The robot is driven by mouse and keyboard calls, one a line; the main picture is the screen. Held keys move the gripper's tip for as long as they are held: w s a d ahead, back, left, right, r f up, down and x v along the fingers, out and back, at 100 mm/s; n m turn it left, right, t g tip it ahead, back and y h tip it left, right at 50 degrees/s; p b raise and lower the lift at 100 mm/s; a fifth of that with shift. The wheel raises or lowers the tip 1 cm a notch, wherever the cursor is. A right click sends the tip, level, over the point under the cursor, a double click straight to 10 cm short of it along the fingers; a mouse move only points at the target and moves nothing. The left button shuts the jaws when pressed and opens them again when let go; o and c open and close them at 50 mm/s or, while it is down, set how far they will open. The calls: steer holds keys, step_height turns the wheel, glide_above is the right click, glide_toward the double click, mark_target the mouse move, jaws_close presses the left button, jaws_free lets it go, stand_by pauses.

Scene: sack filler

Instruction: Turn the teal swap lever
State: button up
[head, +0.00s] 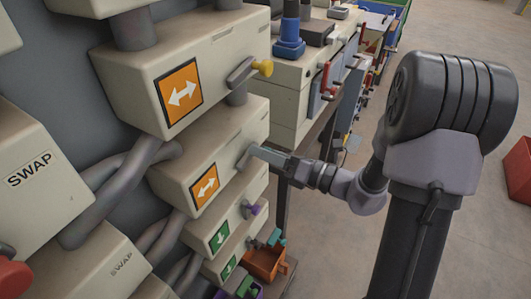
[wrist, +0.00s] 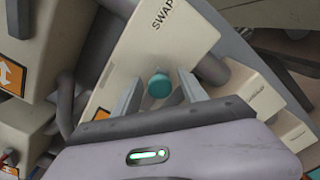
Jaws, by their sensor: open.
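The teal swap lever shows its round teal knob (wrist: 159,86) in the wrist view, between the two fingers of my gripper (wrist: 159,77). The fingers are apart, one on each side of the knob, and I see gaps beside it. In the head view my gripper (head: 264,154) reaches from the right to the front of the beige swap box (head: 222,150) with an orange double-arrow sign. A grey lever arm (head: 244,159) shows there. The teal knob is mostly hidden by my gripper in that view.
Above is a similar box (head: 190,60) with a yellow-knobbed lever (head: 263,68). Below, a box with a green arrow carries a purple knob (head: 255,209). An orange bin (head: 266,262) stands lower down. Grey pipes run between the boxes at left.

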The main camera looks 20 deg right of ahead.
steer(key=shift+s, duration=0.1)
jaws_close()
